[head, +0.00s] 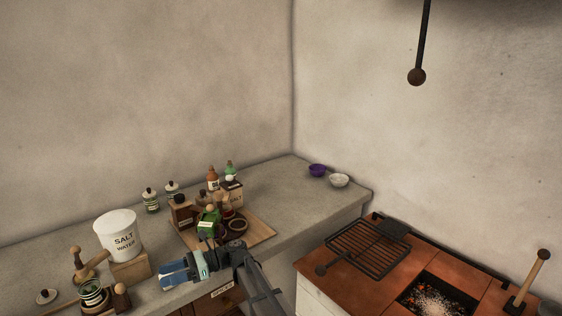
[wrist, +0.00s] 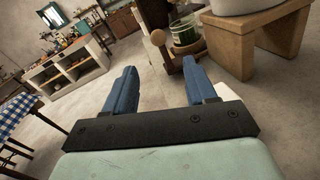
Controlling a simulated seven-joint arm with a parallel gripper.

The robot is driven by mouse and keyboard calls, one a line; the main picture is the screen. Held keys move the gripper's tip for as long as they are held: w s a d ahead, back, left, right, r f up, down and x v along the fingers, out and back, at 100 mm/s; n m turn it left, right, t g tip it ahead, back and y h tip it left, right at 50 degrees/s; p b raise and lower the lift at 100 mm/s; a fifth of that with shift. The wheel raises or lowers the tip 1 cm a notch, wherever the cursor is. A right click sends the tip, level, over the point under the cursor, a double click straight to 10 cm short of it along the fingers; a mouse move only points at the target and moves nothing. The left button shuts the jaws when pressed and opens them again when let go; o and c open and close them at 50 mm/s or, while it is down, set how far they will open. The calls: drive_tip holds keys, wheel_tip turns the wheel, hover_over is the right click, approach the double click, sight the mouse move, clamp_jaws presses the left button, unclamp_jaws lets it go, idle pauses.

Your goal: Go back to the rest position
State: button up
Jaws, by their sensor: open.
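My gripper (head: 176,271) is over the front edge of the stone counter (head: 274,186) in the head view, pointing left. Its blue fingers are spread apart in the wrist view (wrist: 160,76), with nothing between them. My grey arm runs from it down to the bottom edge of the head view. The gripper is to the right of a green-striped jar (head: 91,292) and in front of the white salt water pot (head: 119,236). The jar also shows beyond the fingers in the wrist view (wrist: 186,31).
A wooden board (head: 263,232) with bottles, boxes and small bowls lies behind my arm. A purple bowl (head: 317,170) and a white bowl (head: 339,180) stand at the back corner. The hearth has a grill rack (head: 366,250) and glowing coals (head: 437,298). Open floor shows beyond the fingers.

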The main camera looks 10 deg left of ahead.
drive_tip(key=w+d+f+m+t+h, duration=0.1)
drive_tip(key=d+f+m+t, duration=0.3)
drive_tip(key=d+f, duration=0.8)
drive_tip(key=s+d+f+n+t+h, duration=0.1)
drive_tip(key=s+d+f+n+h, duration=0.2)
drive_tip(key=d+f, duration=0.55)
drive_tip(key=s+d+f+n+t+h, duration=0.1)
drive_tip(key=s+d+f+n+h, duration=0.15)
drive_tip(key=d+f, duration=0.6)
drive_tip(key=s+d+f+n+g+h, duration=0.1)
drive_tip(key=s+d+f+n+h, duration=0.1)
drive_tip(key=s+d+f+n, duration=0.2)
drive_tip(key=s+d+f+n+g+h, duration=0.1)
drive_tip(key=s+d+f+n+h, duration=0.2)
drive_tip(key=s+d+f, duration=0.5)
drive_tip(key=s+d+f+n+g+h, duration=0.1)
drive_tip(key=s+d+f+n+h, duration=0.2)
drive_tip(key=s+d, duration=1.1)
wheel_tip(320, 180, down, 4)
drive_tip(key=shift+s+r+n, duration=0.1)
drive_tip(key=shift+s+n, duration=0.65)
drive_tip(key=shift+n, duration=0.5)
drive_tip(key=shift+w+a+h, duration=0.1)
drive_tip(key=shift+h, duration=0.15)
